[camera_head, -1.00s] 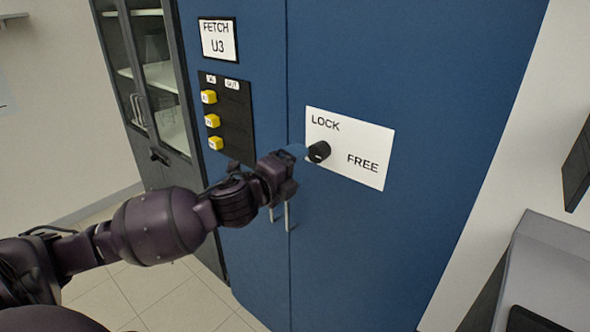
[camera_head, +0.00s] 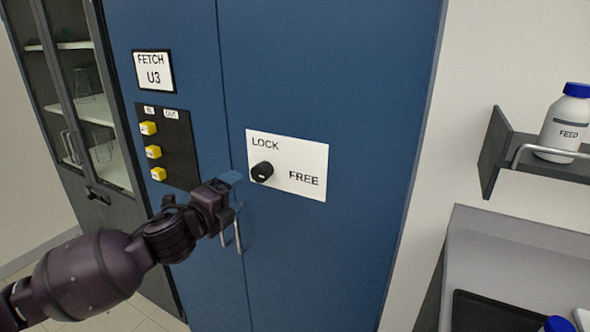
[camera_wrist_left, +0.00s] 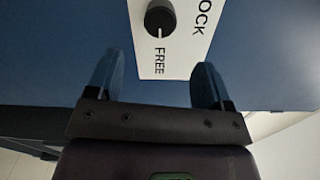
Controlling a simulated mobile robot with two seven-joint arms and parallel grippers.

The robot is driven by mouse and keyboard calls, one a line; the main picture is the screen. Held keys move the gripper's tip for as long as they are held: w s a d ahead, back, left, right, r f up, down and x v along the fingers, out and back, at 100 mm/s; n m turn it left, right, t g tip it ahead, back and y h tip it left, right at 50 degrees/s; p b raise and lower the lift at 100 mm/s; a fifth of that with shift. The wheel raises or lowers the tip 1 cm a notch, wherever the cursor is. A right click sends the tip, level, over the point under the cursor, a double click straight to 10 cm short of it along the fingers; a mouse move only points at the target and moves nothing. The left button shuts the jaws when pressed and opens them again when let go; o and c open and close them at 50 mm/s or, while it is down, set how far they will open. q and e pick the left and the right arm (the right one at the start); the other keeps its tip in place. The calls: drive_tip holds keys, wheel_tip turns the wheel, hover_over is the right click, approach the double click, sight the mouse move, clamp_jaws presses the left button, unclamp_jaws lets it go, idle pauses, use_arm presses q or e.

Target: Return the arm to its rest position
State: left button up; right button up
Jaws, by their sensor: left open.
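My left gripper (camera_head: 232,178) is in front of the blue cabinet (camera_head: 330,70), just left of and a little below a black knob (camera_head: 262,171). The knob sits on a white plate (camera_head: 300,160) marked LOCK and FREE. In the left wrist view, the two fingers of my left gripper (camera_wrist_left: 158,82) are apart with nothing between them. The knob (camera_wrist_left: 159,18) shows beyond them, clear of the fingertips, and its white mark points toward the word FREE. My left arm comes in from the lower left. My right gripper is not in view.
A black panel (camera_head: 177,130) with several yellow buttons is left of the gripper, under a FETCH U3 sign (camera_head: 153,72). Cabinet handles (camera_head: 238,235) hang just below the gripper. At right are a shelf with a FEED bottle (camera_head: 566,125) and a grey counter (camera_head: 500,245).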

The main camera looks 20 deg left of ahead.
use_arm(q)
drive_tip(key=s+d+f+n+g+b, duration=0.1)
drive_tip(key=s+d+f+n, duration=0.15)
drive_tip(key=f+n, duration=0.6)
drive_tip(key=s+d+f+n+g, duration=0.15)
drive_tip(key=s+f+n, duration=0.3)
drive_tip(key=f, duration=0.75)
drive_tip(key=s+d+f+n+g+y+b, duration=0.2)
drive_tip(key=s+f+n, duration=0.5)
drive_tip(key=s+f, duration=0.9)
drive_tip(key=shift+d+f+g, duration=0.4)
drive_tip(key=shift+f+g, duration=0.1)
drive_tip(key=shift+g, duration=0.35)
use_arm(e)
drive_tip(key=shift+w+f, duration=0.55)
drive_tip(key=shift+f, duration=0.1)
use_arm(q)
drive_tip(key=shift+s, duration=0.1)
